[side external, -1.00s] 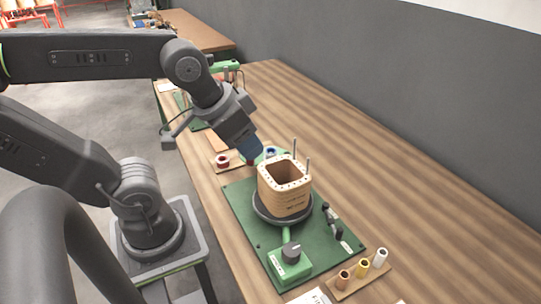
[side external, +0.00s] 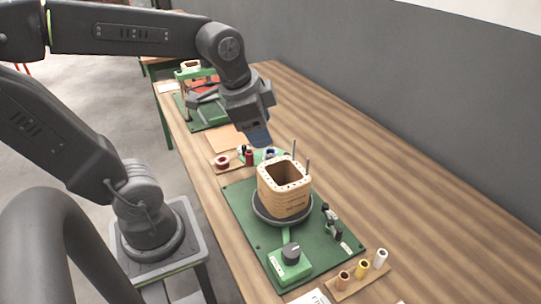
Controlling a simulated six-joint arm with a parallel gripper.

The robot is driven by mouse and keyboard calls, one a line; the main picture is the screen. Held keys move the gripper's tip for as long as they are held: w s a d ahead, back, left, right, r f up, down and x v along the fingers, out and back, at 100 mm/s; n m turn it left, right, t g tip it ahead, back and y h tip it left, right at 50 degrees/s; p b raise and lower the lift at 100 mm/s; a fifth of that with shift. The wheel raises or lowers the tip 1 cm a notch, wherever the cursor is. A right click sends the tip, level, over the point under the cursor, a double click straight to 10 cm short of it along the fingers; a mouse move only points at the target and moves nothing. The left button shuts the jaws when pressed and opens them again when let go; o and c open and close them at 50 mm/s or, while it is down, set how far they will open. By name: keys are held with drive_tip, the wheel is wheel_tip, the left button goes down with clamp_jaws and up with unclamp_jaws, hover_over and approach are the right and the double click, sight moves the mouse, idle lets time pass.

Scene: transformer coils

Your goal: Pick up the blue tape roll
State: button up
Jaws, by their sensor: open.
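The blue tape roll (side external: 270,153) sits behind the square wooden coil former, among small items on the table. It is small in the view and partly hidden by the former. My gripper (side external: 258,140) points down just above and slightly left of the roll. Its bluish fingers are open and I see nothing held between them. I cannot tell the exact gap between the fingertips and the roll.
The coil former (side external: 284,190) with upright rods stands on a round turntable on a green board (side external: 239,210). A red roll (side external: 222,161) and a dark red spool (side external: 249,157) lie to the left. Several small spools (side external: 362,268) stand at front right. The table's right side is clear.

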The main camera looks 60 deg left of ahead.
drive_tip(key=w+a+f+m+g, duration=0.2)
drive_tip(key=w+a+m, duration=0.4)
drive_tip(key=a+m, duration=0.15)
drive_tip(key=m+g, duration=0.2)
drive_tip(key=m, duration=0.8)
hover_over(271, 153)
wheel_tip(271, 153, down, 5)
drive_tip(key=shift+h, duration=0.3)
drive_tip(key=f, duration=1.3)
drive_tip(key=shift+s+d+f, duration=0.25)
drive_tip(key=shift+d+f, duration=0.1)
drive_tip(key=shift+c, duration=0.5)
drive_tip(key=c, duration=0.6)
